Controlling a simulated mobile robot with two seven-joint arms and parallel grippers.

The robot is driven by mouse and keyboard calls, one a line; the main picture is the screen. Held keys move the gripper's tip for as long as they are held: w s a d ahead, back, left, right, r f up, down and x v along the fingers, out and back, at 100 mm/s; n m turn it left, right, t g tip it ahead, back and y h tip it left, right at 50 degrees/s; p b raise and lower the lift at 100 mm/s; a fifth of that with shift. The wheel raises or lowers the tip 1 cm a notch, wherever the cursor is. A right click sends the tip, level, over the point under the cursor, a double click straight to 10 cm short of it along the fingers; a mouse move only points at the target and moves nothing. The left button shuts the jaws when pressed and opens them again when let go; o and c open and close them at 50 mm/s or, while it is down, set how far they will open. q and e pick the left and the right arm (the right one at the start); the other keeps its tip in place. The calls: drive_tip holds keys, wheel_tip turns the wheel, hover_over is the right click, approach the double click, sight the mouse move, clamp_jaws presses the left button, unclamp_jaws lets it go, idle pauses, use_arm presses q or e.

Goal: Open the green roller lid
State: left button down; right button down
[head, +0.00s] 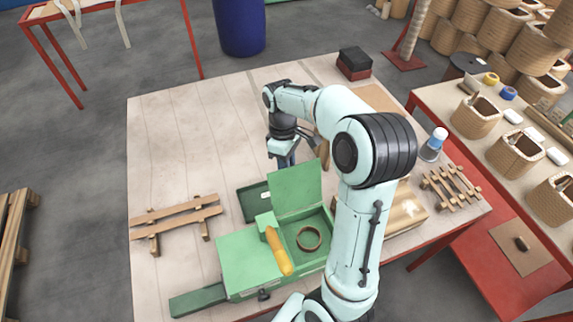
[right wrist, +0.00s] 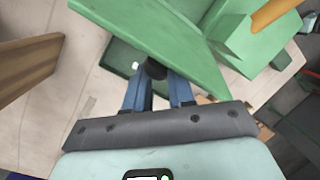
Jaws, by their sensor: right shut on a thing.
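The green box (head: 250,262) stands on the table with a yellow roller (head: 278,250) on top. Its green lid (head: 297,188) stands raised, roughly upright, over an open compartment that holds a brown ring (head: 309,238). In the right wrist view the lid (right wrist: 165,30) crosses the top. My right gripper (head: 286,160) is behind the lid's upper edge. Its blue fingers (right wrist: 160,88) are shut on a dark knob (right wrist: 155,68) at the lid. The exact contact is partly hidden by the lid. My left gripper is not in view.
A wooden rack (head: 178,215) stands left of the box, and slatted wood pieces (head: 452,188) lie at right.

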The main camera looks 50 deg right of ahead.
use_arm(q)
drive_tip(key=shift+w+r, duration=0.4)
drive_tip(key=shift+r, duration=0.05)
use_arm(e)
drive_tip(key=shift+s+d+f, duration=0.25)
drive_tip(key=shift+d+f, duration=0.15)
drive_tip(key=shift+f, duration=0.3)
drive_tip(key=c, duration=1.1)
unclamp_jaws()
drive_tip(key=shift+f+g, duration=0.1)
drive_tip(key=shift+g, duration=0.2)
drive_tip(key=shift+c, duration=0.2)
drive_tip(key=shift+o, duration=1.4)
drive_tip(key=shift+w+d+f, duration=0.1)
drive_tip(key=shift+d, duration=0.15)
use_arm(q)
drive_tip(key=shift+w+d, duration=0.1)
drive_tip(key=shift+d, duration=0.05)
use_arm(e)
drive_tip(key=shift+w, duration=0.1)
